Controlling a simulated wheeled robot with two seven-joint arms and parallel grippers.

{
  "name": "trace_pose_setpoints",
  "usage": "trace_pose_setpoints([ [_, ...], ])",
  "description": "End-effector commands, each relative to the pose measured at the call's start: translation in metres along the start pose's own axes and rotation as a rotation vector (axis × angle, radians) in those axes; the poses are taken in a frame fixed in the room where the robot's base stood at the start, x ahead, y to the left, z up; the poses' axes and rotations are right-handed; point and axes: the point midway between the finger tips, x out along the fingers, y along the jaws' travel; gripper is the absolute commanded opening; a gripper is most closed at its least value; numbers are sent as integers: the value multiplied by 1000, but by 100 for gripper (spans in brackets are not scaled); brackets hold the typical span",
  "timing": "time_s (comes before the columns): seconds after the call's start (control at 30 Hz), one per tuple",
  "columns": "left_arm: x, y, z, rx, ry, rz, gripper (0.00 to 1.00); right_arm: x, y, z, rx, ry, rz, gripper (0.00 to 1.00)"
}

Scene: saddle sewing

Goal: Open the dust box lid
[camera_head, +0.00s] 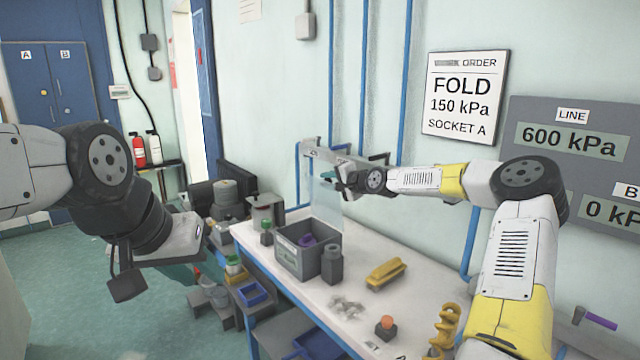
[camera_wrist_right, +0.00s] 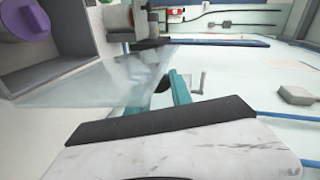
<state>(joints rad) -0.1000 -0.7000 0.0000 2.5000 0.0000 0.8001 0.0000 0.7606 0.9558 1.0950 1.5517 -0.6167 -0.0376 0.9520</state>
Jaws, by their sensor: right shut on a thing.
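The dust box (camera_head: 290,262) is a grey open-topped bin on the white bench, with a purple round thing (camera_head: 307,240) inside. Its clear lid (camera_head: 325,203) stands raised, roughly upright, above the box's back side. My right gripper (camera_head: 330,173) is at the lid's upper edge, shut on it. In the right wrist view the teal fingers (camera_wrist_right: 168,88) meet the edge of the clear lid (camera_wrist_right: 95,80), and the box and purple thing (camera_wrist_right: 25,18) show at upper left. My left gripper (camera_head: 185,272) hangs left of the bench, mostly hidden behind its own wrist, away from the box.
A dark grey bottle (camera_head: 332,265) stands against the box's right side. A yellow tool (camera_head: 385,274), grey scraps (camera_head: 347,307), an orange-topped button (camera_head: 386,326) and a yellow coil (camera_head: 444,328) lie along the bench. Blue pipes (camera_head: 365,80) run down the wall behind.

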Motion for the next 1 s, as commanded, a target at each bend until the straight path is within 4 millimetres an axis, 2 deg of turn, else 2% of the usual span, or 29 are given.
trace_pose_setpoints([
  [0.43, 0, 0, 0, 0, 0, 0, 36, 0, 1, -1, 8, -2, 1, 0],
  [0.47, 0, 0, 0, 0, 0, 0, 36, 0, 1, -1, 7, -2, 1, 32],
  [0.53, 0, 0, 0, 0, 0, 0, 36, 0, 1, -1, 7, -2, 1, 46],
  [0.87, 0, 0, 0, 0, 0, 0, 36, -1, 1, -1, 7, -2, 1, 47],
  [1.0, 0, 0, 0, 0, 0, 0, 36, -15, 1, -2, 7, -1, 1, 47],
])
